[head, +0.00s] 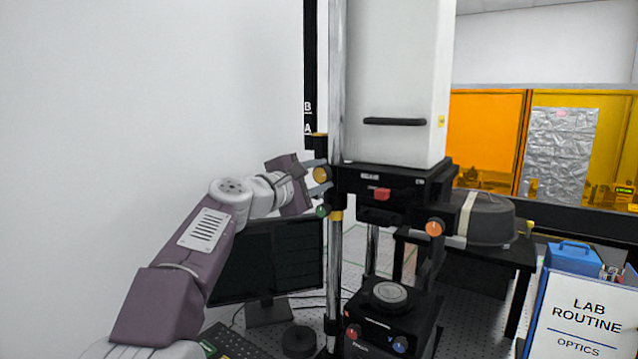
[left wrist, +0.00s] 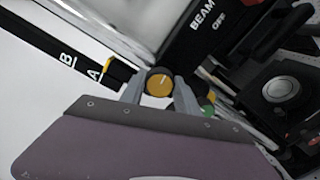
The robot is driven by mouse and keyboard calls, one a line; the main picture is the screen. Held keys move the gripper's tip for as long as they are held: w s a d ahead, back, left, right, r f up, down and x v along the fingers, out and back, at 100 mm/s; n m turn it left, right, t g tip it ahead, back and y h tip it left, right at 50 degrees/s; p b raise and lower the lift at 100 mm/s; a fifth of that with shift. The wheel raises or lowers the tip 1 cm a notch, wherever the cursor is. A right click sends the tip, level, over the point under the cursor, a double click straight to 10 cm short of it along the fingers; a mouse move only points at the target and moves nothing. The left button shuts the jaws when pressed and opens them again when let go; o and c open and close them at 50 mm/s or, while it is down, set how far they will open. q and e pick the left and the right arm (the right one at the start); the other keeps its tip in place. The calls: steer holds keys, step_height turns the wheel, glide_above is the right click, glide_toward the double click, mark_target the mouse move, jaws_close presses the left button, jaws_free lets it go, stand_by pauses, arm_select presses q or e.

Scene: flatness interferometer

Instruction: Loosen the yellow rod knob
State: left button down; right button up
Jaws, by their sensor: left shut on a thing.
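The yellow rod knob (head: 320,174) is a round knob on the left side of the interferometer's black head, by the upright rod. In the left wrist view the yellow knob (left wrist: 159,84) sits between the two grey fingers, its white mark facing the camera. My left gripper (head: 318,178) reaches it from the left and is shut on it. The same gripper (left wrist: 160,92) shows in the left wrist view with a finger on each side of the knob. My right gripper is not in view.
A green knob (head: 322,211) is just below the yellow one, close to my fingers. An orange knob (head: 434,228) is on the right. A monitor (head: 265,262) stands below my arm. The lower stage (head: 390,325) carries red and blue knobs. The left wall side is clear.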

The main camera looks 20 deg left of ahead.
arm_select(q)
steer(key=shift+m, duration=0.7)
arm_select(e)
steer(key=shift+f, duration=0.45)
arm_select(q)
steer(key=shift+b, duration=0.35)
steer(key=c, duration=0.9)
jaws_free()
